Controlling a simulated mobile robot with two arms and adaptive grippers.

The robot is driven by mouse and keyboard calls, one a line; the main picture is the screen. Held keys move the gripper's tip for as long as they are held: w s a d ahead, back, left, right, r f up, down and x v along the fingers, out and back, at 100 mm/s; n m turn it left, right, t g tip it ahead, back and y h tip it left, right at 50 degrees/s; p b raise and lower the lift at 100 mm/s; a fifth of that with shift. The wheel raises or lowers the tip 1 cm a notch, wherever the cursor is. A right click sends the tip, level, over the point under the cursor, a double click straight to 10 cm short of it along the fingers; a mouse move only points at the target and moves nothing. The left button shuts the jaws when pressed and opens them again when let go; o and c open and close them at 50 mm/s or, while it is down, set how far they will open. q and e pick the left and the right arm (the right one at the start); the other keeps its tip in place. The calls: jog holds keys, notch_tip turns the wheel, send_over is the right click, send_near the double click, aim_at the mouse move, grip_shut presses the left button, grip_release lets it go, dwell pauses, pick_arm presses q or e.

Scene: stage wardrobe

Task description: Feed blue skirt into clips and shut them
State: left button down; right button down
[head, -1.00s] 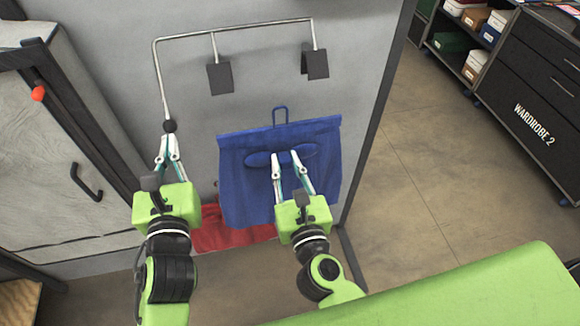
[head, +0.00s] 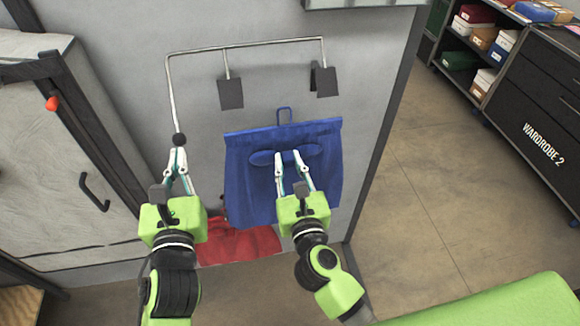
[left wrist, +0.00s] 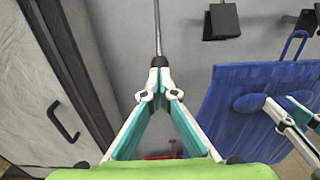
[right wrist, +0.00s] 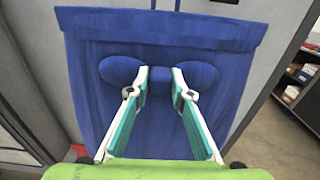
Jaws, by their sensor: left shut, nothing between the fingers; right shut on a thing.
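The blue skirt (head: 245,190) hangs spread and upright in front of the grey panel, with a small blue loop above its top edge. My right gripper (head: 288,158) is shut on the blue bulge in the skirt's upper middle, which also shows in the right wrist view (right wrist: 120,70). Two dark clips, the left one (head: 230,94) and the right one (head: 324,80), hang from a bent metal rod (head: 245,46) above the skirt, apart from it. My left gripper (head: 177,155) is shut and empty, its tips at the dark ball (head: 179,140) on the rod's lower end; I cannot tell whether they touch.
A red cloth (head: 240,245) lies low behind the skirt. A framed door (head: 70,160) with a black handle stands at left. The dark WARDROBE 2 cabinet (head: 535,110) and shelves of boxes stand at right. The floor between is clear.

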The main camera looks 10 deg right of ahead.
aim_at(180, 145)
jog(key=shift+w+r, duration=0.15)
jog(key=shift+w, duration=3.25)
jog(key=shift+r, duration=2.15)
jog(key=shift+w+r, duration=0.2)
jog(key=shift+r, duration=0.3)
jog(key=shift+w+r, duration=0.15)
jog(key=shift+r, duration=0.3)
pick_arm(q)
jog(key=shift+w, duration=0.15)
jog(key=w, duration=0.2)
jog(key=shift+w, duration=0.4)
jog(key=shift+w+f, duration=0.2)
jog(key=shift+w, duration=0.35)
jog(key=shift+w+f, duration=0.15)
jog(key=shift+w, duration=0.35)
